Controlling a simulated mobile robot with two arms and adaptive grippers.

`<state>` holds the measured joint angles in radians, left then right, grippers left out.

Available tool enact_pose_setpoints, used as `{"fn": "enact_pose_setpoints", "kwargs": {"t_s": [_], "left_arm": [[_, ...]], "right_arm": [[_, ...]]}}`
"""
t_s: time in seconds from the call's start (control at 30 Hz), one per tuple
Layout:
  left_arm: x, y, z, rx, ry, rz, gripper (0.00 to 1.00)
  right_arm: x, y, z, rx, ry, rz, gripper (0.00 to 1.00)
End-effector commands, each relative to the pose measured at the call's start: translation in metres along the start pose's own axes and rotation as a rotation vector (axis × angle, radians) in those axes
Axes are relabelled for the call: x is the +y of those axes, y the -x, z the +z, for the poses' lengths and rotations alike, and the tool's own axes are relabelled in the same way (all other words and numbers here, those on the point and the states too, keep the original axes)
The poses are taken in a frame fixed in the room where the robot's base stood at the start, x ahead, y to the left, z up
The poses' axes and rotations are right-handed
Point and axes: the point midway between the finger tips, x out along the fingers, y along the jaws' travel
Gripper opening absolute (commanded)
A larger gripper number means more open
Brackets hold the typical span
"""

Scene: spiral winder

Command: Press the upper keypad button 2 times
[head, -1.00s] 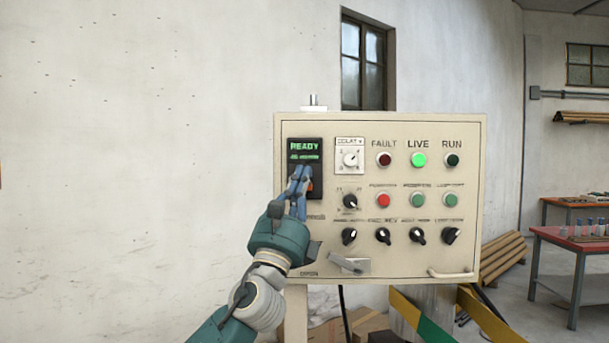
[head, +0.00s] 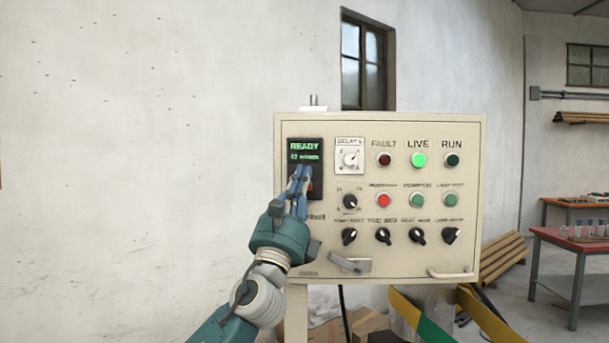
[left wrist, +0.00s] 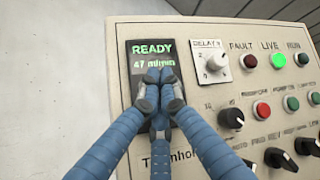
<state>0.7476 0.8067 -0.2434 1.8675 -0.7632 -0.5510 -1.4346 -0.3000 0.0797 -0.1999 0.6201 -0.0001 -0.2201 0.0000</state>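The keypad unit (head: 305,150) is a black panel at the left of a cream control box, with a green display reading READY and a smaller line below. In the left wrist view the display (left wrist: 152,52) shows READY and a second line like "47 m/min". My left gripper (head: 304,171) is in front of the keypad just below the display. Its blue fingers (left wrist: 160,82) are together, with nothing seen between them. They cover the keypad buttons, so I cannot see the upper button or tell whether the fingertips touch it. My right gripper is not in view.
The control box (head: 465,195) carries a delay dial (head: 350,159), a lit green LIVE lamp (head: 418,160), several coloured buttons and black selector knobs. A handle (head: 452,273) is at its lower right. A red-topped table (head: 560,238) stands at the right. The wall side at left is free.

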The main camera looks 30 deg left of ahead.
Motion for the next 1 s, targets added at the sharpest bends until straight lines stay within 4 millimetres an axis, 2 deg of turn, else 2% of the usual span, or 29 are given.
{"fn": "enact_pose_setpoints", "kwargs": {"t_s": [0.47,1.0], "left_arm": [[0.001,-0.001,0.000,0.000,-0.001,0.002,0.00],[-0.006,0.010,0.007,0.000,-0.002,0.002,0.00]], "right_arm": [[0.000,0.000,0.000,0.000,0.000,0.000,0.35],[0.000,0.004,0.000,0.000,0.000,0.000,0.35]]}}
